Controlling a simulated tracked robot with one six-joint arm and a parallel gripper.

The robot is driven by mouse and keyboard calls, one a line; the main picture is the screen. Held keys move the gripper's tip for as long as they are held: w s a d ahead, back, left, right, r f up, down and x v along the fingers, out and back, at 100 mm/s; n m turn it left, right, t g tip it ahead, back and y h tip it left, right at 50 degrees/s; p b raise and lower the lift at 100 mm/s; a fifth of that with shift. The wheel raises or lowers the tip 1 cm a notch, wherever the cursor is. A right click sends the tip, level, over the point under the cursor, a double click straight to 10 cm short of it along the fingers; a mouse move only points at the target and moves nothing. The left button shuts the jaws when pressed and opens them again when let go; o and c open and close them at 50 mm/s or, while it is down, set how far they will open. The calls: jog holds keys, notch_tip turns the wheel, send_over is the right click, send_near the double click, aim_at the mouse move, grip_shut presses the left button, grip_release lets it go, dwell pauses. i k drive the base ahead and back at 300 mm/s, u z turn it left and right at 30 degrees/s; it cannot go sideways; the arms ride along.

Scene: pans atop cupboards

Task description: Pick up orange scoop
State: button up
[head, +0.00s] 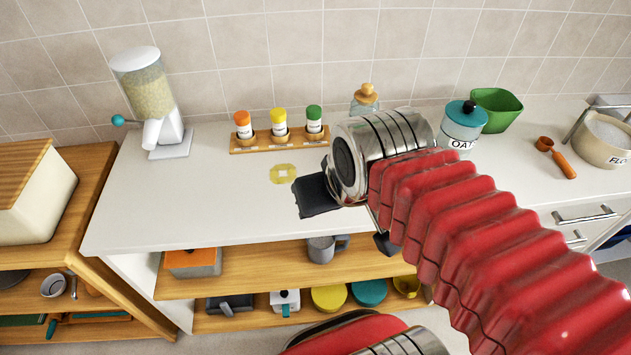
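The orange scoop (563,163) lies on the white counter at the right of the head view. Its small bowl (545,143) points toward the wall and its orange handle toward the front. My gripper (318,196) shows as a dark piece at the end of the silver wrist, over the middle of the counter, far left of the scoop. Another dark part shows below the wrist. My wrist and red arm hide much of the gripper, so its opening is unclear. The scoop lies apart from it.
A flour pot (604,140) stands just right of the scoop. A teal-lidded oat jar (462,125) and a green container (496,108) stand left of it. A spice rack (280,137), a dispenser (155,100) and a stoppered bottle (365,98) stand along the wall. The left counter is mostly clear.

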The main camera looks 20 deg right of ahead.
aim_at(543, 144)
jog(key=k, duration=0.5)
jog(key=z, duration=1.5)
jog(key=i, duration=0.4)
jog(key=z, duration=0.5)
